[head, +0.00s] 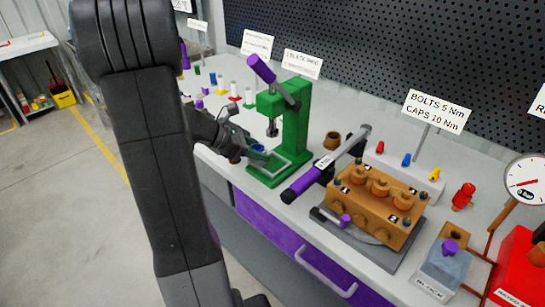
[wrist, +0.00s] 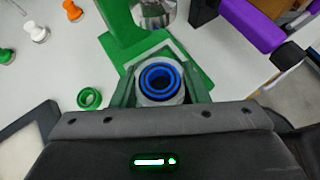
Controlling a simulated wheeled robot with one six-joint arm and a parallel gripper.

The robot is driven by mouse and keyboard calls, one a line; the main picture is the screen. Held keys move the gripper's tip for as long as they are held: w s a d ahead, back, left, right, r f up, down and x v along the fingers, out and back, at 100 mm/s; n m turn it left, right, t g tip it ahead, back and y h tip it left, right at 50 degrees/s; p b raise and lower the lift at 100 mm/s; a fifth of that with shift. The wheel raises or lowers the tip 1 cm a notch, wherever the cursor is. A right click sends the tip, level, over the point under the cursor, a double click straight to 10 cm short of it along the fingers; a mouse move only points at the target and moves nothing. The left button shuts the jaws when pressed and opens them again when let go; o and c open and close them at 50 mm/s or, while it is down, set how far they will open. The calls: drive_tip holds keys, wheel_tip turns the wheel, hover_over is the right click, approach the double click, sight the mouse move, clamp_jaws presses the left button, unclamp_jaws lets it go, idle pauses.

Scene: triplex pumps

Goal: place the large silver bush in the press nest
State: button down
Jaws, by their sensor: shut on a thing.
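My gripper (wrist: 161,92) is shut on a silver-grey round bush (wrist: 160,99) with blue rings around its open top, held between the two green fingers. In the head view my gripper (head: 256,151) is at the left side of the green press (head: 293,128), and only a bit of blue shows at its tip. The press has a purple-handled lever and a silver ram (wrist: 153,12), which is beyond the bush in the wrist view. The bush is over or just in front of the press base (wrist: 190,62). The nest is not clearly seen; the bush and fingers hide that spot.
A green ring (wrist: 90,97) lies on the bench left of my gripper. White and orange pegs (wrist: 72,10) stand farther left. Right of the press are a purple-handled torque wrench (head: 318,172) and an orange pump block (head: 375,205). A brown bush (head: 332,140) stands behind.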

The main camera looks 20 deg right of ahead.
sight(272, 165)
drive_tip(key=shift+x, duration=0.95)
drive_tip(key=x, duration=0.3)
drive_tip(key=shift+d, duration=0.1)
drive_tip(key=shift+f, duration=0.1)
drive_tip(key=shift+f+b, duration=0.15)
drive_tip(key=shift+b, duration=0.15)
drive_tip(key=c, duration=0.8)
unclamp_jaws()
drive_tip(key=shift+s, duration=0.1)
